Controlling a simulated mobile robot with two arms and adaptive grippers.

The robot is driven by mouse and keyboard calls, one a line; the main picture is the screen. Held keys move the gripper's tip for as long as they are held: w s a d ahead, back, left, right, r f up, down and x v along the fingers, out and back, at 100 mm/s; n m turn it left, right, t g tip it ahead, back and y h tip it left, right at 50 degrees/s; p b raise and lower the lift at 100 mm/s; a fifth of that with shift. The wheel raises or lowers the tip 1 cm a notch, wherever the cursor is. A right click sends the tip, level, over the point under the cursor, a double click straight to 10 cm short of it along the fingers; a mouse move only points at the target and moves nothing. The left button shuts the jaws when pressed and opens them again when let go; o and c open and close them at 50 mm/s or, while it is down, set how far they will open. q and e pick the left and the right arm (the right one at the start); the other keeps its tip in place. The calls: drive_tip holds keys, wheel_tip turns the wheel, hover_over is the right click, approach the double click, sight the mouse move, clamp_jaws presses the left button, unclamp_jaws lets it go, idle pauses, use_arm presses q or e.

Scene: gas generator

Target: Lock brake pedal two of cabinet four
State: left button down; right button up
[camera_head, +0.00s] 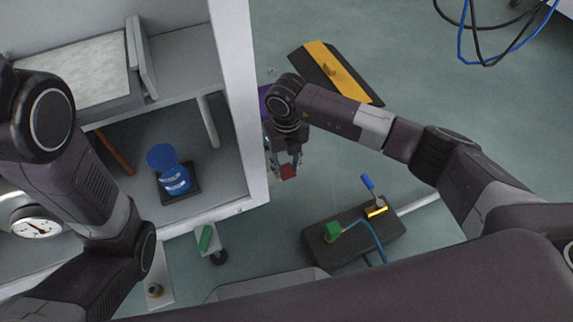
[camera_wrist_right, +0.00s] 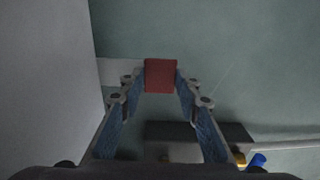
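A red brake pedal (camera_head: 288,172) sits low by the outer side of the white cabinet (camera_head: 239,105). It also shows in the right wrist view (camera_wrist_right: 160,75), just beyond and between my fingertips. My right gripper (camera_head: 284,165) points down at it with its fingers apart; contact cannot be told. In the wrist view my right gripper (camera_wrist_right: 160,88) has one blue-padded finger on each side of the red pedal. A green pedal (camera_head: 206,238) sits above a dark caster at the cabinet's near corner. My left arm reaches over the cabinet; its gripper is out of view.
The cabinet holds a blue valve-like part (camera_head: 174,178) and a light box. A dark block (camera_head: 355,237) with a green part, a blue lever and a hose lies on the floor at right. A yellow-black ramp (camera_head: 335,72) lies behind my right arm. Open floor surrounds these.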

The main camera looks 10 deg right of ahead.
clamp_jaws()
